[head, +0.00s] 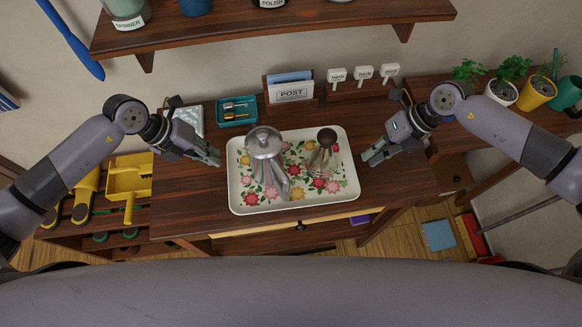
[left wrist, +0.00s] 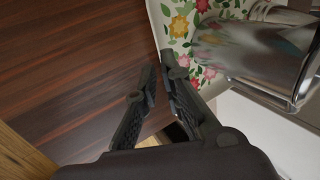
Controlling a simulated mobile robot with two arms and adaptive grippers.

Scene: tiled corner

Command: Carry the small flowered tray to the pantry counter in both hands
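The small flowered tray (head: 242,203) is white with red, pink and yellow flowers and lies flat on a dark wooden table. A shiny silver pot (head: 264,145) with a lid stands on its left half, and a smaller metal vessel with a dark top (head: 326,138) stands on its right half. My left gripper (head: 219,159) is narrowly open and empty, just left of the tray's left rim. The left wrist view shows its fingers (left wrist: 160,72) beside the tray edge (left wrist: 158,20). My right gripper (head: 366,160) looks narrowly open, just right of the right rim. Neither visibly touches the tray.
Behind the tray are a teal dish (head: 236,111), a POST holder (head: 291,92) and white herb labels (head: 363,74). A shelf (head: 270,28) hangs above. Yellow tools (head: 128,180) lie at left; potted plants (head: 502,90) stand on the right-hand surface.

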